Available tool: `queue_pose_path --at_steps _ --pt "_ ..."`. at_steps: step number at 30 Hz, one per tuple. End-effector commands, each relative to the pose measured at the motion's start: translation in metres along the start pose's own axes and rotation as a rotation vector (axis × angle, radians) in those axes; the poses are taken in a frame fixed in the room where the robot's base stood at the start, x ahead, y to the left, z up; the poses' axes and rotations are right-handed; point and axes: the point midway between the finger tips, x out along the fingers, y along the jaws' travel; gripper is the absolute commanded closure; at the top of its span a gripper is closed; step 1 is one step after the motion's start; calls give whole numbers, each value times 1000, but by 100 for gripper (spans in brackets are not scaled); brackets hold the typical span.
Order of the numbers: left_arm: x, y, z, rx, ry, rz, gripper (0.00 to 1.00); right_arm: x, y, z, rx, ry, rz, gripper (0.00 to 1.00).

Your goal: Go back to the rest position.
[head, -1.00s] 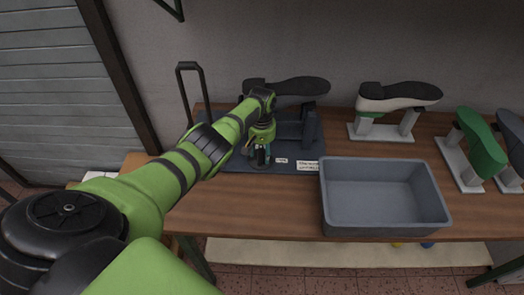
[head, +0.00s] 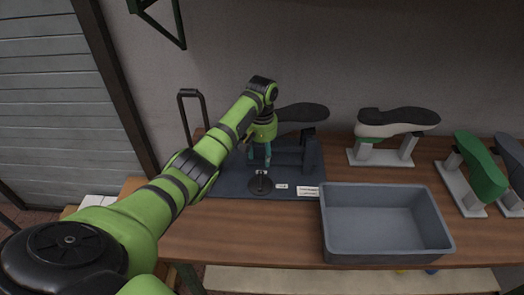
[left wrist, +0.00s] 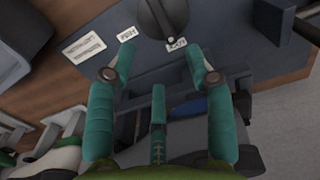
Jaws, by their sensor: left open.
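My left gripper (head: 260,160) is above the dark blue-grey base plate (head: 225,185) of the fixture at the back left of the table. It also shows in the left wrist view (left wrist: 161,62), with its teal fingers spread and nothing between them. A black round knob (head: 261,183) on the plate lies just below the fingertips, apart from them; it also shows at the top of the left wrist view (left wrist: 163,18). My left arm partly hides the fixture and the dark shoe last (head: 302,112) behind it. My right gripper is not in view.
A grey open bin (head: 385,255), empty, stands right of the fixture. A white-and-black last (head: 395,122) and a green last (head: 480,165) stand on supports to the right. A black handle frame (head: 181,115) rises left of the fixture. White labels (head: 307,191) lie on the plate.

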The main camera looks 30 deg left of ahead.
Motion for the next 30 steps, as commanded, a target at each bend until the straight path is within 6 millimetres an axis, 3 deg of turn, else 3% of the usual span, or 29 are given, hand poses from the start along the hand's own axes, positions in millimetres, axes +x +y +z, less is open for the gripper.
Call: queue_pose_path --at_steps 20,23,26,30 --pt "-6 0 1 4 1 -1 47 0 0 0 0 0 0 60" --pt "7 4 10 41 6 -7 47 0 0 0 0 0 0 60" --pt "35 11 33 130 22 -20 47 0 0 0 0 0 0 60" --pt "83 23 88 308 62 -22 47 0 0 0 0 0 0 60"
